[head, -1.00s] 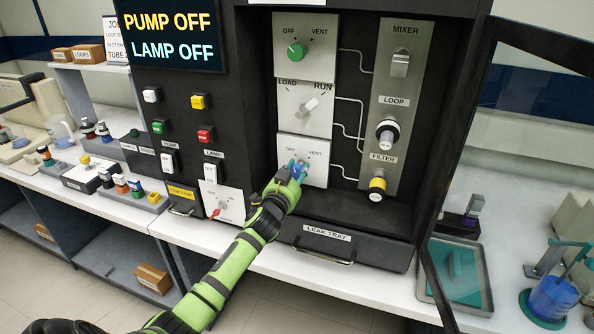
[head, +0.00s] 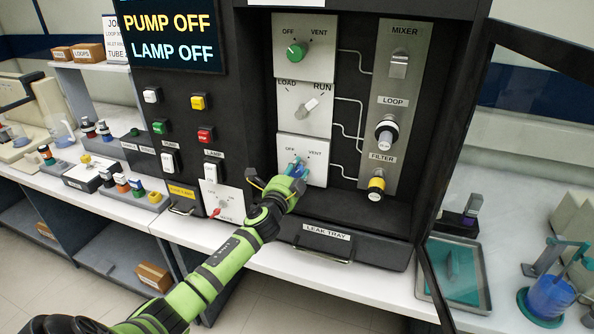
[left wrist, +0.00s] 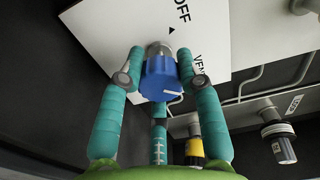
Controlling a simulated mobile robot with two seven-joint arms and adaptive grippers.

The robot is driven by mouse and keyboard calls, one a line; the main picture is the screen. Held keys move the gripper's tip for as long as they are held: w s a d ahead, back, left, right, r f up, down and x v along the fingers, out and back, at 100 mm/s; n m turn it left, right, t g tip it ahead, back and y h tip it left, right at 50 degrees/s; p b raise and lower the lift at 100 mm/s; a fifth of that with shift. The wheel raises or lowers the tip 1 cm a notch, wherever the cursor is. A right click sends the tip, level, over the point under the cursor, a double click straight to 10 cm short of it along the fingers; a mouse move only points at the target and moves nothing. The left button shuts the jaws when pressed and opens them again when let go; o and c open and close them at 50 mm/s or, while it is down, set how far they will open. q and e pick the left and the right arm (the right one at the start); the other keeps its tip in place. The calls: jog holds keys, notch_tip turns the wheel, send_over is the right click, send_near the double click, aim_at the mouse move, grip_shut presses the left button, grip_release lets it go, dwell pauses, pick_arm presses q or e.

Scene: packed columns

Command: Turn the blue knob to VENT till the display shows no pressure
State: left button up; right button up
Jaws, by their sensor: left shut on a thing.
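The blue knob (left wrist: 158,80) is on the lowest white plate (head: 318,150), labelled OFF and VENT, inside the dark cabinet. In the left wrist view it sits between the two teal fingers of my left gripper (left wrist: 158,68), which is shut on it. A white line on the knob's face points to the right, on the side of the VENT label. In the head view my left gripper (head: 297,172) largely covers the knob. The display (head: 170,38) reads PUMP OFF and LAMP OFF; its top is cut off, and no pressure reading shows. My right gripper is out of view.
A green knob (head: 297,52) and a white LOAD/RUN knob (head: 310,106) are above. A yellow-banded filter (head: 376,186) hangs to the right. A red-handled knob (head: 216,212) is left of my arm. The leak tray (head: 325,240) is below. The open glass door stands at the right.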

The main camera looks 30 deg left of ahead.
pick_arm(q)
jog(key=shift+s+a+f+m, duration=0.1)
jog(key=shift+a+f+m, duration=0.15)
jog(key=shift+m, duration=0.35)
jog(key=shift+r, duration=0.1)
jog(key=o, duration=1.2)
jog(key=shift+c, duration=0.2)
jog(key=shift+a, duration=0.15)
jog(key=shift+d+r, duration=0.1)
jog(key=shift+d, duration=0.1)
jog(key=shift+s+d, duration=0.1)
jog(key=shift+s, duration=0.1)
jog(key=v, duration=1.1)
jog(key=shift+s, duration=0.35)
